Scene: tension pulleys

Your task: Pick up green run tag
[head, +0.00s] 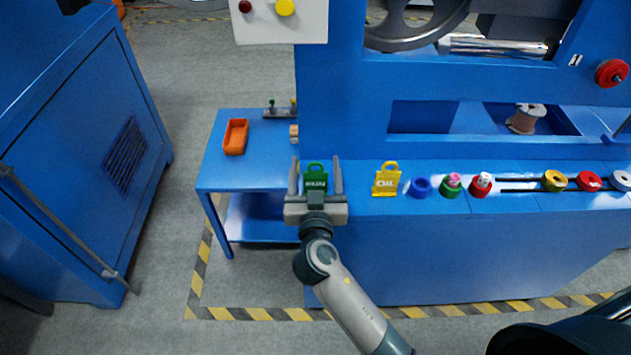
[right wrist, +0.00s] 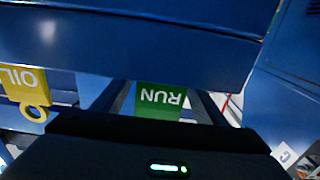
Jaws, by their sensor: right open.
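The green run tag (head: 315,182) stands at the front left end of the blue machine ledge, with its loop handle at the top. My right gripper (head: 316,176) is open, with one finger on each side of the tag. In the right wrist view the tag (right wrist: 160,98) shows its white letters RUN upside down between the two fingers. Whether the fingers touch it I cannot tell. My left gripper is not in view.
A yellow OIL tag (head: 386,180) stands to the right, then a blue ring (head: 420,187) and several coloured knobs and pulleys along the ledge. A blue side table (head: 215,170) with an orange tray (head: 236,137) is at left. A blue cabinet (head: 70,150) stands further left.

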